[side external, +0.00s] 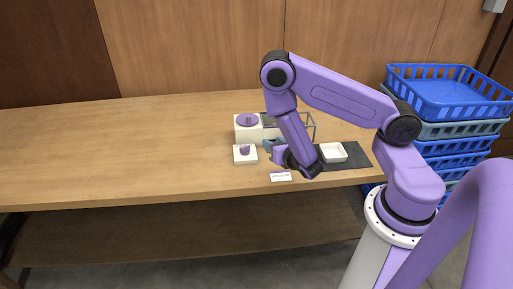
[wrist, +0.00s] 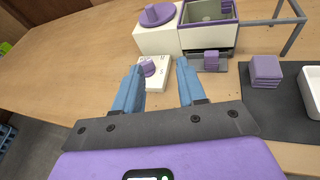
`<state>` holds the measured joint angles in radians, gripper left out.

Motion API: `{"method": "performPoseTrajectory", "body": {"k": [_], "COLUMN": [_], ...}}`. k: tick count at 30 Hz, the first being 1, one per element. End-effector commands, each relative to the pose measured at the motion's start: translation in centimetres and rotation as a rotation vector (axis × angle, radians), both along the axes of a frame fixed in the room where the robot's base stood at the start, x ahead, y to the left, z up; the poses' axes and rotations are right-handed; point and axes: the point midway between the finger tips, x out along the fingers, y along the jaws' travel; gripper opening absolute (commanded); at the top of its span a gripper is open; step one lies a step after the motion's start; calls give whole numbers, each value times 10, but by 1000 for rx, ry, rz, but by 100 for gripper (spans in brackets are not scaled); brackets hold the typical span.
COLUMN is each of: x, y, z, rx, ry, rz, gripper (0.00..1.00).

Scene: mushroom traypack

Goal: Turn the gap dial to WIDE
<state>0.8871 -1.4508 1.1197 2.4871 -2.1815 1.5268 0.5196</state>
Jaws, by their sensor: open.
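A small white box with a purple knob (wrist: 148,66) lies ahead of my gripper in the wrist view; the knob also shows in the side external view (side external: 245,149). Behind it stands a white machine block (wrist: 158,38) with a larger purple disc (wrist: 158,14) on top, which carries a raised grip. Which of the two is the gap dial, and any setting marks, cannot be read. My gripper (wrist: 162,68) is open and empty, its blue fingers spread; in the wrist view the left finger overlaps the small box's edge. In the side external view my gripper (side external: 271,147) is right of the small box.
A machine bin (wrist: 208,12) and frame (wrist: 285,20) adjoin the block. A stack of purple squares (wrist: 266,71) and a white tray (side external: 333,153) rest on a dark mat (side external: 354,157). A label card (side external: 281,176) is near the front edge. The table's left is clear.

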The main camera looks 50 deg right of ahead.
Motion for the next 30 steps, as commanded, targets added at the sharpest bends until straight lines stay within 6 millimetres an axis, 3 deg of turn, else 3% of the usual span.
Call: {"method": "performPoseTrajectory", "body": {"k": [3, 6, 13, 20, 23, 27, 28, 30], "x": [17, 19, 6, 1, 10, 39, 47, 67], "y": [-33, -60, -94, -84, -70, -46, -42, -31], "z": [20, 33, 47, 45, 45, 51, 54, 63], "rx": [115, 224, 496, 777, 896, 1057, -1020, -936], "ry": [-179, -343, -768, -1251, -1477, -1802, 1755, 1639], "rz": [-305, -576, -1179, -1760, -2005, -2344, 2264, 2083], "gripper": [40, 40, 40, 40, 40, 40, 40, 40]}}
